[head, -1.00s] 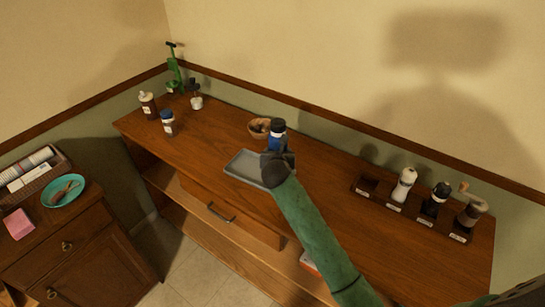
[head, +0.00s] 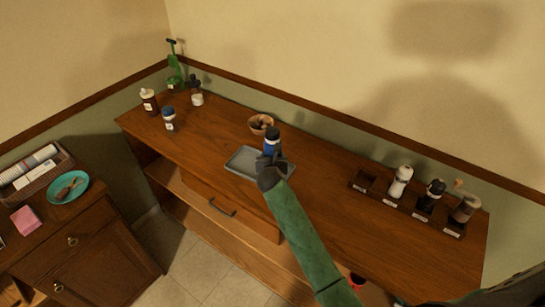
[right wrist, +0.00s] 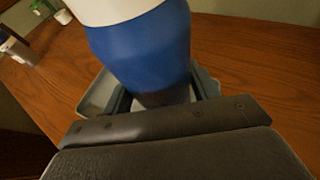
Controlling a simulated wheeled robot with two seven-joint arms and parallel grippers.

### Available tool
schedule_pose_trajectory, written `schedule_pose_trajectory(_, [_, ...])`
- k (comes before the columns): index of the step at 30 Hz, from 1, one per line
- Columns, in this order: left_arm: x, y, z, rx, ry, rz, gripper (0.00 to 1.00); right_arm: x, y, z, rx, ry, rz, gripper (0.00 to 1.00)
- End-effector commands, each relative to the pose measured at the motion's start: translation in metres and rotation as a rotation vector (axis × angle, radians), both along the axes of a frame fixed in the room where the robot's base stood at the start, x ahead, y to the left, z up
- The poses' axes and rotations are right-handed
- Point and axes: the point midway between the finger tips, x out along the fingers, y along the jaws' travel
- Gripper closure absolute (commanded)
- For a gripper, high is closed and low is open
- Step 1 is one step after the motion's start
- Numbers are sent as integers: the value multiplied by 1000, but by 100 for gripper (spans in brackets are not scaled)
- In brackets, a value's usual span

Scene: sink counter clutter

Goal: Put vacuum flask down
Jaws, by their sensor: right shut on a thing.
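The vacuum flask (head: 271,143) is blue with a white band and a dark top. It stands upright over the right part of the grey tray (head: 240,165). My right gripper (head: 273,163) is shut around its lower part. In the right wrist view the flask (right wrist: 142,50) fills the middle, with the tray (right wrist: 100,95) behind and below it. The gripper hides the flask's base, so I cannot tell whether it touches the tray. My left gripper is not in view.
A wooden bowl (head: 260,124) stands just behind the flask. A dark rack (head: 408,207) with several containers and an empty left slot is at the right. Bottles (head: 169,119) stand at the left end. The counter between tray and rack is clear.

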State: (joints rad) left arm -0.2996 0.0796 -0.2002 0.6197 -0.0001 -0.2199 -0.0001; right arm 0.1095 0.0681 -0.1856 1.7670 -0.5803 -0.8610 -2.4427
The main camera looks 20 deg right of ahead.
Motion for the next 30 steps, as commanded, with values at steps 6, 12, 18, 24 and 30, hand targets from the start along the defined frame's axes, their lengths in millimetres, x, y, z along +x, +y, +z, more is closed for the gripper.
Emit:
schedule_pose_trajectory(6, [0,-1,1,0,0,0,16,0,0,-1,0,0,0,19])
schedule_pose_trajectory(12, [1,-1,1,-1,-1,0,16,0,0,-1,0,0,0,19])
schedule_pose_trajectory(18, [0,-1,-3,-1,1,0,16,-4,2,2,0,-2,1,19])
schedule_pose_trajectory(24, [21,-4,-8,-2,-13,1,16,-31,10,10,-1,-2,1,19])
schedule_pose_trajectory(30, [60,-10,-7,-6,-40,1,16,-65,22,26,-1,-2,1,19])
